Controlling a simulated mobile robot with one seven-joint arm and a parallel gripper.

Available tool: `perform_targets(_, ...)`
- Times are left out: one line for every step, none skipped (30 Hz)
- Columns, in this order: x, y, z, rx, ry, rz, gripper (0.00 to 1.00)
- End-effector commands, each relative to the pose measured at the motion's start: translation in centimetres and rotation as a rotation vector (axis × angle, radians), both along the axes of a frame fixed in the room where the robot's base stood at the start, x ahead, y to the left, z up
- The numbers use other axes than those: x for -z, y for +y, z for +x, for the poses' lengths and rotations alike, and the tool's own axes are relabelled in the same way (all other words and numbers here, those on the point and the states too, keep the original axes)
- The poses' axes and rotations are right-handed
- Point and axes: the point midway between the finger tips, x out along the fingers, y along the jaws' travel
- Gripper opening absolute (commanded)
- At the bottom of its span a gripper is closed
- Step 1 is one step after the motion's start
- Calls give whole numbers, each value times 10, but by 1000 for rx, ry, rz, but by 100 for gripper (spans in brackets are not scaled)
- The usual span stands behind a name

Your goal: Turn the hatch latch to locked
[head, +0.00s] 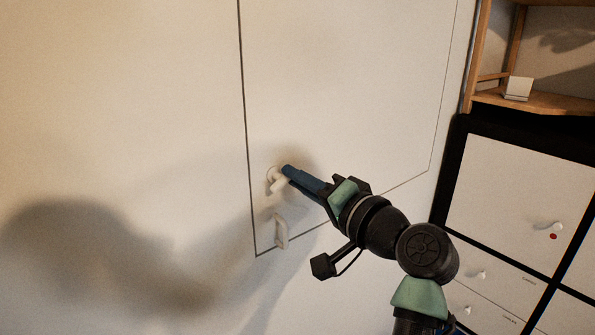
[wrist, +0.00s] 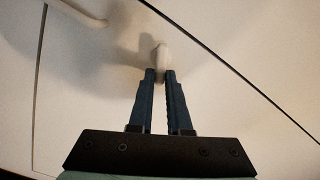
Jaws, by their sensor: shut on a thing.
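The hatch (head: 345,85) is a pale flat panel outlined by thin dark gaps in a pale wall. Its small white latch (head: 273,184) is near the lower left corner, and also shows in the wrist view (wrist: 161,55). My gripper (head: 288,172) reaches it from the right; in the wrist view its blue fingers (wrist: 160,76) are close together on the latch's near end. The fingers hide part of the latch, and I cannot tell its exact turn from here.
A white pull handle (head: 281,231) is just below the latch; it also shows at the top left of the wrist view (wrist: 82,12). To the right are a wooden shelf (head: 545,103) and a white-fronted cabinet (head: 505,195) with knobs. The wall left of the hatch is clear.

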Motion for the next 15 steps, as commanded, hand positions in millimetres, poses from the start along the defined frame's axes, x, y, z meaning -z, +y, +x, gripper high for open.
perform_targets(-2,0,0,0,26,36,0)
perform_targets(-2,0,0,0,42,58,0)
perform_targets(-1,-1,0,0,64,88,0)
perform_targets(-1,-1,0,0,80,110,0)
perform_targets(-1,-1,0,0,94,131,0)
perform_targets(0,0,0,0,114,158,0)
perform_targets(0,0,1,0,129,178,0)
perform_targets(0,-1,1,0,142,196,0)
perform_targets(1,-1,1,0,159,221,0)
perform_targets(1,-1,1,0,172,238,0)
perform_targets(1,-1,1,1,184,255,0)
perform_targets(2,-1,1,1,200,275,0)
perform_targets(2,-1,1,1,210,289,0)
perform_targets(3,-1,1,0,221,303,0)
perform_targets(4,-1,1,0,232,319,0)
